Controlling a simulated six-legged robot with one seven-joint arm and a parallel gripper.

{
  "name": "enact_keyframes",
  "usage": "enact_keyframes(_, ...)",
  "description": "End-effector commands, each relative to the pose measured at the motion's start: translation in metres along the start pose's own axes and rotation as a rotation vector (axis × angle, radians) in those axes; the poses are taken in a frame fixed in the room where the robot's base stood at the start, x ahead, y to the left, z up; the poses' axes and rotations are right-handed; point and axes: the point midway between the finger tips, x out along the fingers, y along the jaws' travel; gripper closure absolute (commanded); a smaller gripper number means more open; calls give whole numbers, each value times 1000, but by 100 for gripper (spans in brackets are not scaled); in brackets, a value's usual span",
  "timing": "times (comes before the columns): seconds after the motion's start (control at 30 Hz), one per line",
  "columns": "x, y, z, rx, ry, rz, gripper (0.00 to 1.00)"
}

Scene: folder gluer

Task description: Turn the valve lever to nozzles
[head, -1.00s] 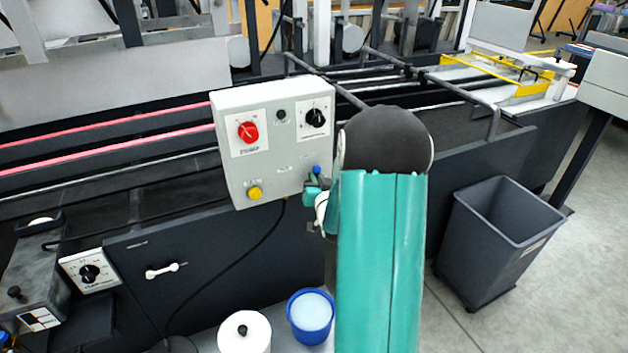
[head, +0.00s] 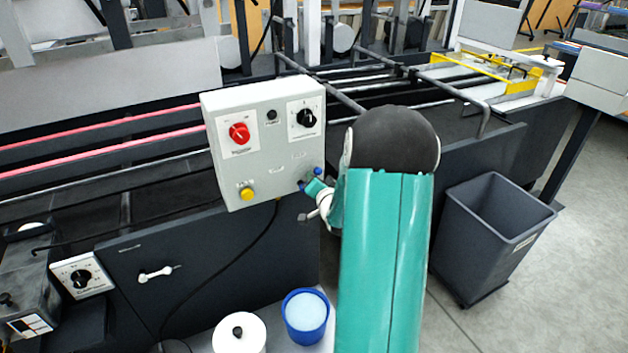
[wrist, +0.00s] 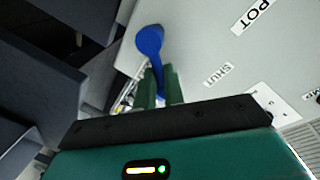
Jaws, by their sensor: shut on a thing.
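The valve lever is blue, with a round hub (wrist: 150,40) on the grey box face in the wrist view. Its arm runs from the hub down between my gripper's green fingers (wrist: 159,88), which are shut on it. Labels reading POT (wrist: 257,14) and SHUT (wrist: 218,74) lie to the right of the lever; no nozzles label is readable. In the head view my gripper (head: 314,188) is at the lower right corner of the control box (head: 265,150), with small blue parts beside it. My arm hides part of this area.
The box carries a red knob (head: 239,133), a black dial (head: 307,118) and a yellow button (head: 247,194). A blue bucket (head: 305,312) and a white container (head: 240,335) stand below. A grey bin (head: 490,238) stands at right, with open floor beyond.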

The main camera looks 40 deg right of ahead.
Motion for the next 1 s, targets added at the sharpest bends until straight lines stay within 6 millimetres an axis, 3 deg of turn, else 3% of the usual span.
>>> enact_keyframes(0.3,0,1,0,2,1,2,100)
enact_keyframes(0.33,0,1,0,2,1,2,84)
enact_keyframes(0.4,0,1,0,2,1,2,70)
enact_keyframes(0.43,0,1,0,2,1,2,68)
enact_keyframes(0.77,-3,0,0,1,0,1,68)
enact_keyframes(1.0,-38,1,-1,0,2,3,68)
